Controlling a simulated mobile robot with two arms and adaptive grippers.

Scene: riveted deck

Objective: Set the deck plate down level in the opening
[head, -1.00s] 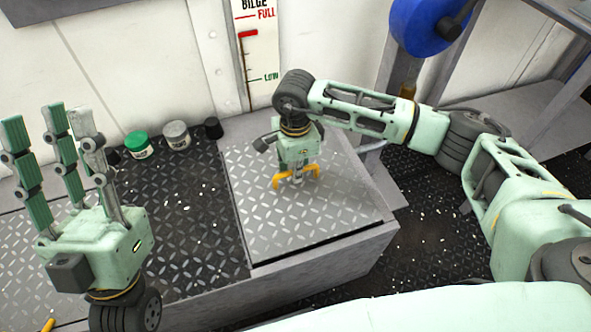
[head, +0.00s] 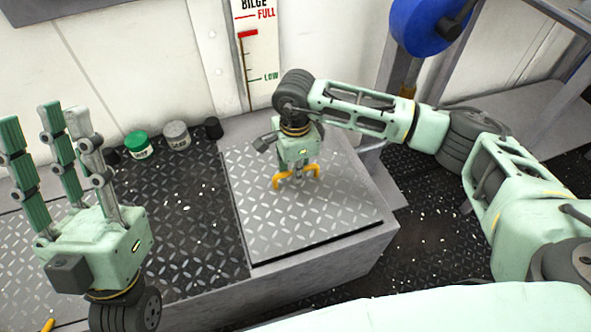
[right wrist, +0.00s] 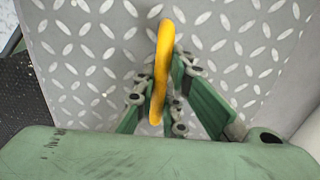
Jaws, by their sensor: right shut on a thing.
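The deck plate (head: 330,215) is a light grey square with a raised diamond tread and a yellow handle (head: 312,172). It lies over the opening in the raised deck, with a dark line along its front edge. I cannot tell whether it is fully flush. My right gripper (head: 297,180) points down and is shut on the handle, which also shows between its green fingers in the right wrist view (right wrist: 163,60). The opening itself is hidden under the plate. My left gripper (head: 46,122) is open and empty at the left, fingers pointing up.
Dark tread deck (head: 195,230) lies left of the plate. A green tin (head: 138,145), a grey tin (head: 176,136) and a small black pot (head: 213,128) stand by the back wall. A bilge gauge (head: 260,55) is on the wall. A blue reel (head: 425,25) hangs at upper right.

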